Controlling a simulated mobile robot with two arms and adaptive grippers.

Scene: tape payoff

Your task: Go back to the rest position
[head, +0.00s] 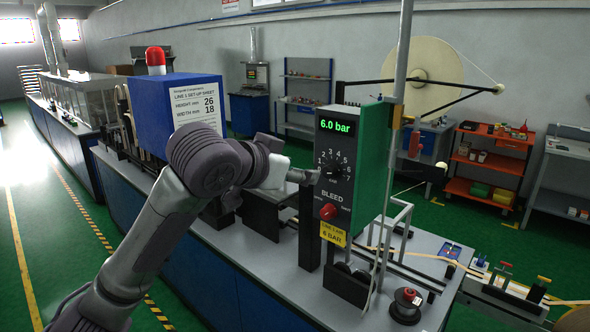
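My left arm reaches in from the lower left, across the front of the line. My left gripper (308,176) is at the left edge of the black control panel, close to the numbered dial (334,168). I cannot tell whether it touches the dial or whether its fingers are open or shut; they are small and seen from the side. The green-sided control box (372,165) has a display (337,126) reading 6.0 bar. A red bleed knob (328,211) is below the dial, above a yellow label (333,234) marked 6 BAR. My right gripper is not in view.
A blue cabinet (150,110) with a set-up sheet (197,105) and red lamp (156,60) stands behind my arm. A grey post (402,60) rises beside the control box. A large reel (436,75) hangs behind. The green floor (35,235) at left is clear.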

